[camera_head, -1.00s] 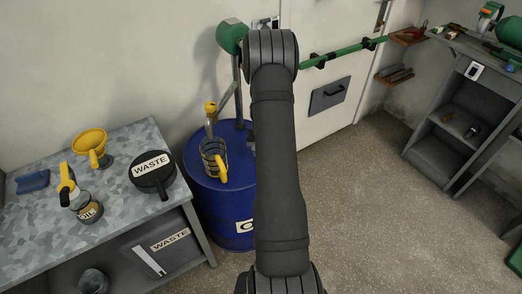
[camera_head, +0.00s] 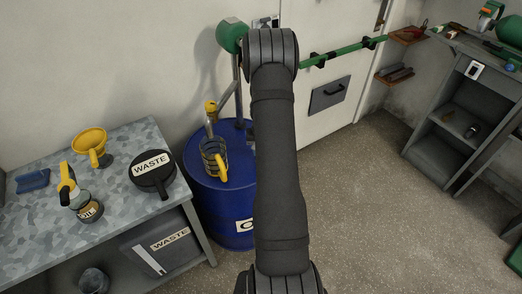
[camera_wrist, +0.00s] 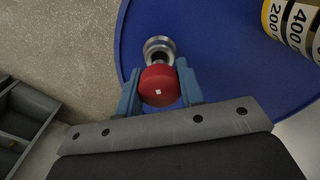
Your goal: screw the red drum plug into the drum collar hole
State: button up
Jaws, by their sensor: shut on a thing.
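The red drum plug (camera_wrist: 160,86) is between the two blue fingers of my gripper (camera_wrist: 161,92) in the wrist view, and the gripper is shut on it. The metal drum collar (camera_wrist: 158,46) shows just beyond the plug on the blue drum top (camera_wrist: 215,50). The plug overlaps the collar's near part in this view, and I cannot tell whether it touches or sits in the hole. In the head view the blue drum (camera_head: 223,200) stands beside the bench, and my arm hides the plug, the collar and the gripper.
A measuring jug with a yellow handle (camera_head: 214,157) stands on the drum top; its marked side (camera_wrist: 292,22) shows in the wrist view. A grey bench (camera_head: 40,240) at left holds a yellow funnel (camera_head: 90,143), an oil can (camera_head: 88,209) and a black waste pan (camera_head: 152,172).

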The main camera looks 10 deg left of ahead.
jog(key=shift+f, duration=0.85)
jog(key=o, duration=1.2)
notch_tip(320, 180, up, 17)
jog(key=shift+r, duration=0.2)
